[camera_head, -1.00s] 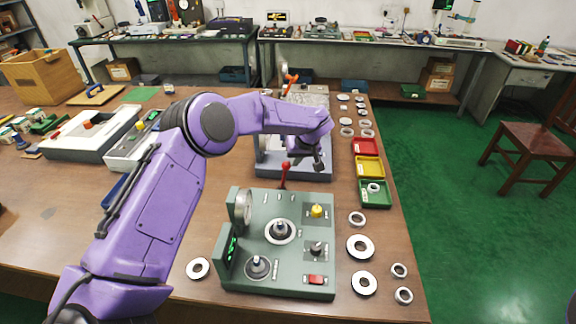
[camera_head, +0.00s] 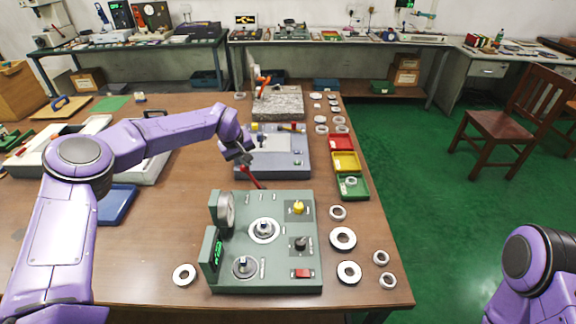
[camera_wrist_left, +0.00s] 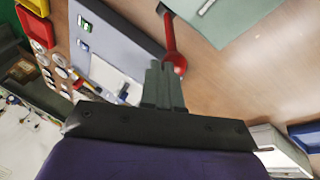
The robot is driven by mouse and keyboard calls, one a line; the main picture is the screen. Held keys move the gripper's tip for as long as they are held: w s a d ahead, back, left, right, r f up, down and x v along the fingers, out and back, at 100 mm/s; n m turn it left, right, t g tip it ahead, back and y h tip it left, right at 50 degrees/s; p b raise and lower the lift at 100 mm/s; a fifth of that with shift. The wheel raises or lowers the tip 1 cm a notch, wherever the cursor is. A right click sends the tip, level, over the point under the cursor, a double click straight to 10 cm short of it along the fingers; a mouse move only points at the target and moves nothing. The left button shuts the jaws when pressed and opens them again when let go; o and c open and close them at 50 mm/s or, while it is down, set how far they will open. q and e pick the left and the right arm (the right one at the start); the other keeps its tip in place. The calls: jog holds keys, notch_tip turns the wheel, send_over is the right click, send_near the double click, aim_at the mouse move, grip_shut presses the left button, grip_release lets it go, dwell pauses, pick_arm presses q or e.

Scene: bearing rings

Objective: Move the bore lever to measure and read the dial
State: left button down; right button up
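The green measuring fixture (camera_head: 285,270) stands on the bench, with a round dial (camera_head: 227,209) on its left side, seen nearly edge-on so I cannot read it. The red lever (camera_head: 252,178) rises from the fixture's far edge and leans left. In the left wrist view the red lever (camera_wrist_left: 172,40) has its rounded end close beside the fingers. My left gripper (camera_head: 243,156) is at the lever's upper end; its fingers (camera_wrist_left: 163,82) look closed together, with the lever beside them rather than between. A ring sits on the fixture's middle post (camera_head: 264,229). My right gripper is out of view.
A small green display (camera_head: 217,251) is below the dial. Loose rings (camera_head: 343,238) lie right of the fixture. Red, yellow and green trays (camera_head: 345,162) line the bench's right side. A blue-grey fixture (camera_head: 290,160) stands just behind.

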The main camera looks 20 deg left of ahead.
pick_arm(q)
jog(key=shift+s+a+f, duration=0.1)
jog(key=shift+a+f, duration=0.05)
dwell(0.3)
notch_tip(320, 180, up, 12)
jog(key=s+d, duration=0.1)
jog(key=s, duration=0.1)
jog(key=shift+d+b, duration=0.15)
jog(key=shift+b, duration=0.3)
jog(key=shift+s, duration=0.1)
dwell(1.2)
